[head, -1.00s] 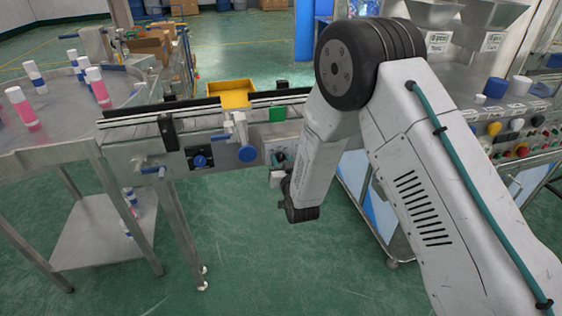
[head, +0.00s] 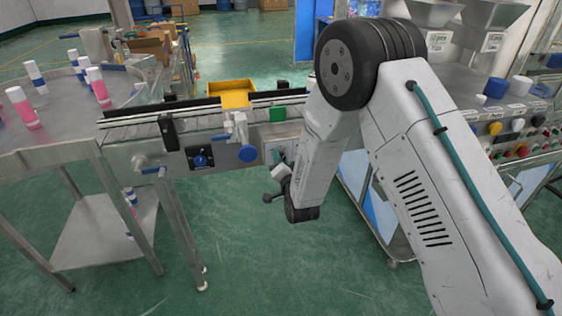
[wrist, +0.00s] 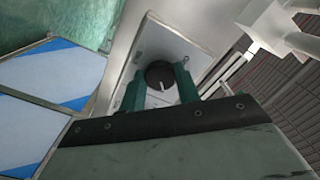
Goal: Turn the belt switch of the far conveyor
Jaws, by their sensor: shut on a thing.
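The belt switch is a round black knob (wrist: 158,72) with a white mark, on a pale plate (wrist: 180,45) in the wrist view. My gripper (wrist: 160,76) has its two green fingers on either side of the knob, shut on it. In the head view the switch plate (head: 283,141) is on the front of the conveyor section beside my forearm. My gripper and wrist partly cover it, and the knob cannot be made out there.
Another switch box with a blue knob (head: 200,161) is on the conveyor front to the left. A yellow tray (head: 232,88) is behind the belt. A panel of coloured buttons (head: 515,135) is at right.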

